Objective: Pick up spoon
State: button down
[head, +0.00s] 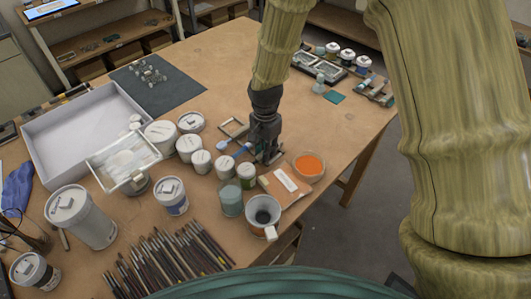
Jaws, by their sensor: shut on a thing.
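My gripper (268,157) points down at the table's right part, among small jars and a bowl of orange paint. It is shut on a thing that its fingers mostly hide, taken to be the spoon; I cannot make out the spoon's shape. A small blue and pale piece (243,149) shows just left of the fingers; I cannot tell whether it is part of the held thing. The fingertips are low, close to the table top, and I cannot tell whether they touch it.
The orange paint bowl (309,165) stands right of my gripper. A white mug (262,216), a brown packet (285,186) and a glass jar (231,198) stand in front. Several white tubs stand left. Many brushes (165,260) lie at the front.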

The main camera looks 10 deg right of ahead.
jog(key=shift+r, duration=0.15)
notch_tip(320, 180, up, 10)
jog(key=b, duration=0.3)
dwell(0.4)
jog(key=shift+a, duration=0.1)
dwell(0.7)
